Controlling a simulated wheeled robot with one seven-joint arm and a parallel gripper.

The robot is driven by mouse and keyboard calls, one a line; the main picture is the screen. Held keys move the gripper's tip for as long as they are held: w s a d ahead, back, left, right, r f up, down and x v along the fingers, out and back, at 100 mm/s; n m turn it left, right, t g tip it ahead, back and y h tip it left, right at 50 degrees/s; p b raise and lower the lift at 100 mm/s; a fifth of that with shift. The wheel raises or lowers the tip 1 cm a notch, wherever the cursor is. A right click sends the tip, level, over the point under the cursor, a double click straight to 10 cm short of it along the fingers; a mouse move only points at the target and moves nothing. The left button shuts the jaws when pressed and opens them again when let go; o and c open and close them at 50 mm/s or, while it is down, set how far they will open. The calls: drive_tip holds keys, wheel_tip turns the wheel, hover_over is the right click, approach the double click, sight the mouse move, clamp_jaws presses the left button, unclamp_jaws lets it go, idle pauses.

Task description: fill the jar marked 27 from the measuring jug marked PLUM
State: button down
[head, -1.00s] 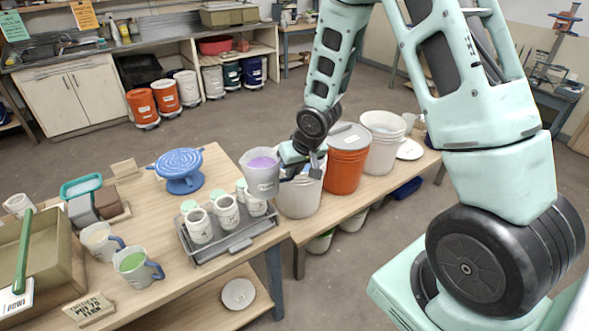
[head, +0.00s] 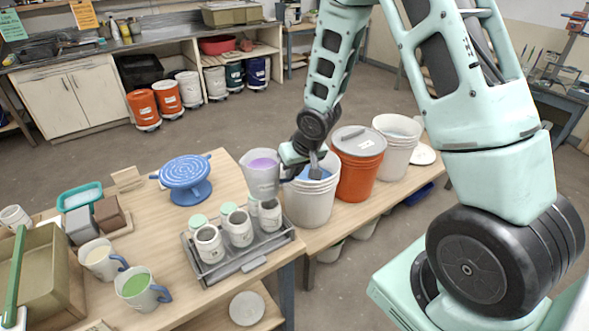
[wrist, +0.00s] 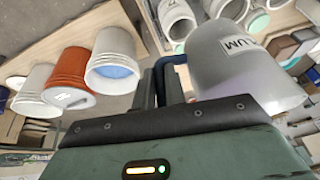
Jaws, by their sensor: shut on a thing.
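My gripper (head: 290,165) is shut on the blue handle (wrist: 172,62) of the grey measuring jug (head: 261,180). The jug holds purple liquid and looks upright, raised beside the white bucket and behind the jar tray. In the wrist view the jug (wrist: 235,70) shows a label whose visible letters end in "UM". The metal tray (head: 246,264) carries several pale jars in two rows. The front row has open jars at the left (head: 209,245), middle (head: 239,230) and right (head: 270,217); the back ones have green lids. The jar numbers are too small to read, so I cannot tell which is 27.
A white bucket with blue glaze (head: 310,203), an orange lidded bucket (head: 357,180) and another white bucket (head: 395,155) stand on the right bench. Cream (head: 101,262) and green-filled (head: 143,293) jugs stand left of the tray. A blue turntable (head: 185,175) stands behind it.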

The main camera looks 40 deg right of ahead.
wheel_tip(320, 180, down, 2)
drive_tip(key=shift+f+b, duration=0.1)
drive_tip(key=shift+b, duration=0.75)
drive_tip(key=shift+r+h+b, duration=0.5)
drive_tip(key=shift+r+b, duration=0.05)
drive_tip(key=shift+r, duration=0.25)
drive_tip(key=h+b, duration=0.1)
drive_tip(key=b, duration=0.1)
drive_tip(key=d+r+g+h+b, duration=0.1)
drive_tip(key=b, duration=0.1)
drive_tip(key=shift+s+r+n+h, duration=0.1)
drive_tip(key=shift+n+h, duration=0.2)
drive_tip(key=shift+n, duration=0.1)
drive_tip(key=shift+a, duration=0.1)
